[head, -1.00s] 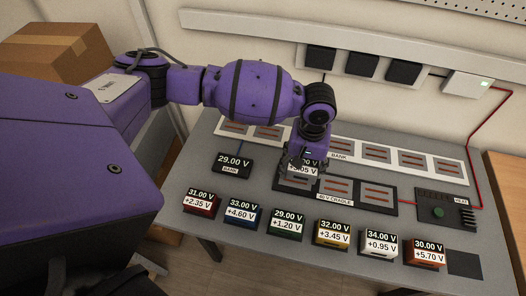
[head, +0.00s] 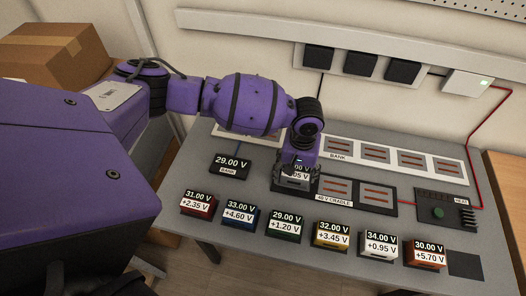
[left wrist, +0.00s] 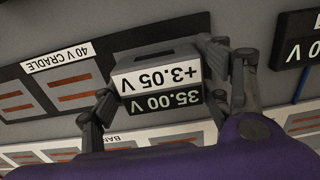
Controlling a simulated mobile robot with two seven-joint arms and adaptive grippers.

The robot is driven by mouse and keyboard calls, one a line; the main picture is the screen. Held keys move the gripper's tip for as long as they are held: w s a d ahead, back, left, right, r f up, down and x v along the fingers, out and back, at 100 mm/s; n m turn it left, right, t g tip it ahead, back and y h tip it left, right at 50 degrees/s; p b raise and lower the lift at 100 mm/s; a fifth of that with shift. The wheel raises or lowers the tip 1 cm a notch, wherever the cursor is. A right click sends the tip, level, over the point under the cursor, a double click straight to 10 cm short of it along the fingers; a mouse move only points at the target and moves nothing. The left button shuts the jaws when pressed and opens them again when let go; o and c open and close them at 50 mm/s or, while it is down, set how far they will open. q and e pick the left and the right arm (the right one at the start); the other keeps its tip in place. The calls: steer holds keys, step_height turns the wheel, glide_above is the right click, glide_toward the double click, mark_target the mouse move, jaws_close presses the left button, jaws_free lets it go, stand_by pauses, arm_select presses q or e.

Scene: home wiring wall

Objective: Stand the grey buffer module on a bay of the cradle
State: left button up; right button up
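The grey buffer module (left wrist: 155,65), labelled +3.05 V and 35.00 V, sits between the fingers of my left gripper (left wrist: 160,82). The fingers are closed against its two sides. In the head view my left gripper (head: 294,184) is over the left end of the cradle (head: 355,204) and hides the left bay. Part of the module's label (head: 301,174) shows there. The cradle's middle bay (head: 334,190) and right bay (head: 375,195) are empty. I cannot tell whether the module touches the left bay or is just above it. My right gripper is not in view.
Several coloured modules, such as the green one (head: 285,228), stand in a row in front of the cradle. A bank display reading 29.00 V (head: 231,165) is left of it. White bank bays (head: 375,153) lie behind. A heat unit (head: 443,208) is at right.

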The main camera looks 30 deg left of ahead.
mark_target(297, 171)
arm_select(q)
steer(key=shift+o, duration=1.1)
steer(key=shift+w+r, duration=0.1)
step_height(297, 171, up, 12)
steer(key=p, duration=0.1)
steer(key=shift+r, duration=0.15)
